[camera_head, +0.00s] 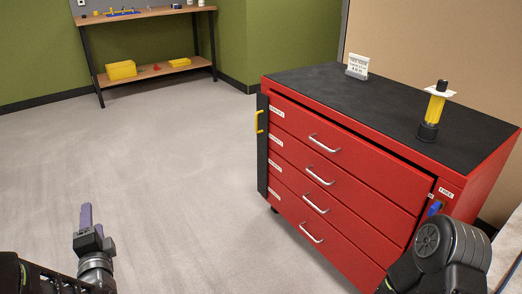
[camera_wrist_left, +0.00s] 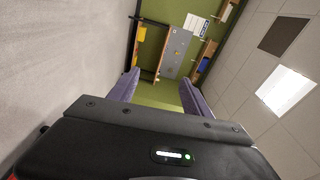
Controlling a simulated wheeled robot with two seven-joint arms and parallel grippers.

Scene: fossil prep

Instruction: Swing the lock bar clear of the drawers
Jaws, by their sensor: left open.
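The red drawer cabinet (camera_head: 478,168) stands at the right in the head view, with several drawers (camera_head: 345,160) that look shut. A dark upright bar (camera_head: 263,170) with a yellow handle (camera_head: 260,122) runs down the cabinet's left front edge, left of the drawer labels; it looks like the lock bar. It appears clear of the drawer fronts, but its exact angle is hard to tell. My left gripper (camera_head: 86,222) is at the lower left, far from the cabinet. The left wrist view shows its purple fingers apart and empty (camera_wrist_left: 158,92). My right arm covers the cabinet's lower right corner; its gripper does not show.
A blue part (camera_head: 435,208) sits on the cabinet's right front edge, beside my right arm. A yellow-and-black object (camera_head: 433,110) and a small sign (camera_head: 357,66) stand on the cabinet top. A workbench (camera_head: 148,14) stands at the back left. The grey floor between is clear.

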